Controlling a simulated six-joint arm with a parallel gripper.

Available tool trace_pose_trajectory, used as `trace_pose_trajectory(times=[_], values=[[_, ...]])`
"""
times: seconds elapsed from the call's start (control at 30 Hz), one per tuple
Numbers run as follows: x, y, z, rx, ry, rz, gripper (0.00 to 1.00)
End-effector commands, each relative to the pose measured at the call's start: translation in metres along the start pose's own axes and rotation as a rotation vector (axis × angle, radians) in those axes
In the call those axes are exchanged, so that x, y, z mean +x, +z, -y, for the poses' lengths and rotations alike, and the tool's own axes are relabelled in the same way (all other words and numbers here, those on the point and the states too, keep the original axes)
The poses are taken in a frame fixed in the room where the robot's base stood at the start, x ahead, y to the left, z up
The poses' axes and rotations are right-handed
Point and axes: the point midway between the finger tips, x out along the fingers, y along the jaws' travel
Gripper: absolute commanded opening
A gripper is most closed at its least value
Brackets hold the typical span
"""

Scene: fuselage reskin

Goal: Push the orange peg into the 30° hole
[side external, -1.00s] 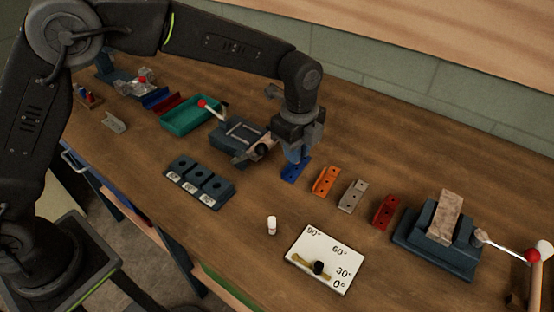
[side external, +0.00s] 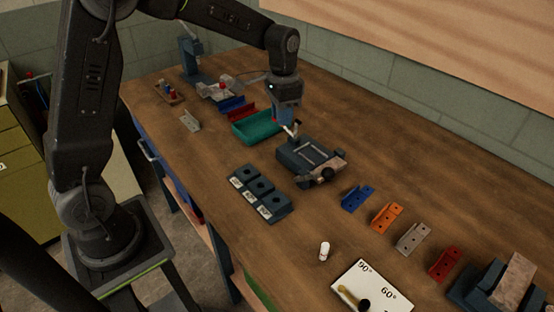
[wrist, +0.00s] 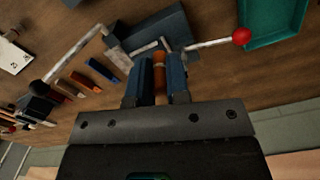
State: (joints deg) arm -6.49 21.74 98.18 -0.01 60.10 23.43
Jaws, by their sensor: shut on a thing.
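In the wrist view, my gripper (wrist: 160,70) is shut on an orange cylindrical peg (wrist: 161,85), held between two blue fingers. In the side view, my gripper (side external: 285,117) is in the air near the teal tray and the dark vise; the peg cannot be made out there. A dark fixture with several holed blocks (side external: 258,192) and small white labels stands on the table, to the front left of the vise. Its label text is too small to read. A white angle board (side external: 376,285) at the bottom edge shows 90° and 60°; the rest is cut off.
The dark vise (side external: 310,158) stands beside the teal tray (side external: 256,131). Blue (side external: 357,198), orange (side external: 387,217), grey (side external: 412,238) and red (side external: 445,263) brackets lie in a row. A white cylinder (side external: 324,251) stands near the board.

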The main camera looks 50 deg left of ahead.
Motion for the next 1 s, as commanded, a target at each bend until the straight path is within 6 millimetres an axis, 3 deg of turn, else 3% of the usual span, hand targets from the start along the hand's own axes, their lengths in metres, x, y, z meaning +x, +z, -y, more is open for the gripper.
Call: trace_pose_trajectory(times=[0.17,0.5,0.67,1.0], values=[[0.009,0.024,0.0,-0.026,0.0,0.001,0.0],[0.036,0.092,-0.008,-0.093,0.0,0.0,0.0],[0.04,0.101,-0.01,-0.101,-0.001,-0.001,0.0],[0.042,0.101,-0.011,-0.101,0.0,0.0,0.0]])
